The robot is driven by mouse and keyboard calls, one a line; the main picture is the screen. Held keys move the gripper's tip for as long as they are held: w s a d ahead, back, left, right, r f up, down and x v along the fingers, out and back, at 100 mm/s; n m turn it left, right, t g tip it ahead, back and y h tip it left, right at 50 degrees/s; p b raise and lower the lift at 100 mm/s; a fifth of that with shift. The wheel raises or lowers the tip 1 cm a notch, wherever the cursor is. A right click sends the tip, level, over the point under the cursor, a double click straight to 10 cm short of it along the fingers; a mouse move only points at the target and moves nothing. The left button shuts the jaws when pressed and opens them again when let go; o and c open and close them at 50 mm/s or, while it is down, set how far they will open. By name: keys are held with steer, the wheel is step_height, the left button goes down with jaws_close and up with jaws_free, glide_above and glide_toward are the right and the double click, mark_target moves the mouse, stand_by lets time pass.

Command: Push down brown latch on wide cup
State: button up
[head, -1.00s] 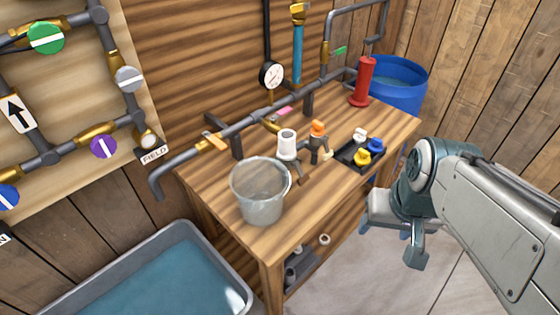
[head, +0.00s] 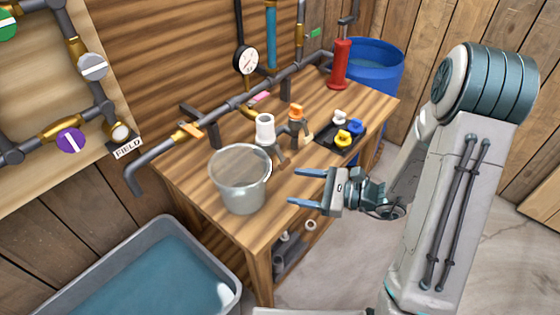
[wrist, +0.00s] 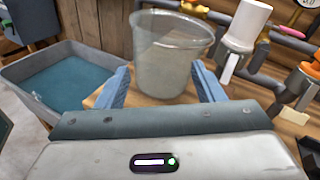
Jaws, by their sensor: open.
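A wide clear cup (head: 240,182) stands upright at the near left corner of the wooden table; it also shows in the wrist view (wrist: 172,60). I make out no brown latch on it. A white-topped fitting (head: 265,128) and an orange-topped fitting (head: 297,115) stand behind it. A tan lever-like piece shows on the orange-topped one (wrist: 295,92) in the wrist view. My gripper (head: 294,186) is open and empty to the right of the clear cup, fingers pointing toward it. In the wrist view, the cup appears beyond and between the fingertips (wrist: 160,68).
A black tray (head: 327,138) with yellow, blue and white pieces lies farther back on the table (head: 230,228). A pipe (head: 220,121) with a gauge (head: 246,60) runs along the wall. A water tub (head: 130,290) is at the lower left, a blue barrel (head: 382,65) behind right.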

mark_target(286, 165)
steer(key=w+d+f+m+t+h, duration=0.2)
steer(key=w+d+f+m+t, duration=0.3)
steer(key=w+f+m+t, duration=0.15)
steer(key=shift+m+t, duration=0.25)
steer(key=shift+m, duration=0.2)
steer(key=x, duration=0.4)
steer(key=p+x, duration=0.1)
steer(key=x, duration=0.4)
steer(key=p+x, duration=0.1)
steer(key=x, duration=0.3)
steer(key=shift+s+a+r, duration=0.2)
steer(key=shift+a, duration=0.25)
